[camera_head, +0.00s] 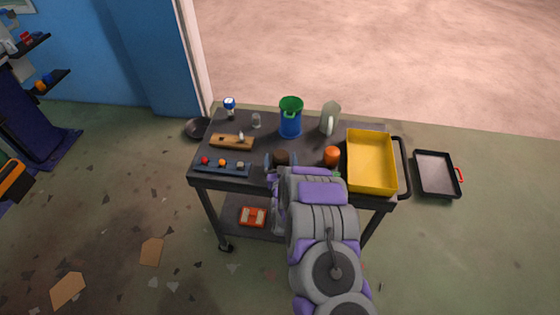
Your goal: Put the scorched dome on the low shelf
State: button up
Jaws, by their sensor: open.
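A dark brown rounded piece (282,157), which looks like the scorched dome, sits on the top of the black cart (262,178) near its front edge. My gripper (282,162) is open at this piece, with a finger showing at its left. My arm hides much of the gripper, so I cannot tell whether the fingers touch the piece. The low shelf (230,208) shows under the cart top, with a red-orange box (253,216) on it. My arm covers the right part of this shelf.
Nearby on the cart top are an orange rounded thing (331,156), a yellow tray (370,184), a blue bucket (290,123), a pale jug (330,119), a wooden block (232,142) and a blue rack (222,167). A black tray (437,174) lies right of the cart.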

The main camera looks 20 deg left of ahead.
jog(key=shift+w+a, duration=0.2)
jog(key=shift+w, duration=0.15)
jog(key=c, duration=1.1)
jog(key=shift+w, duration=0.1)
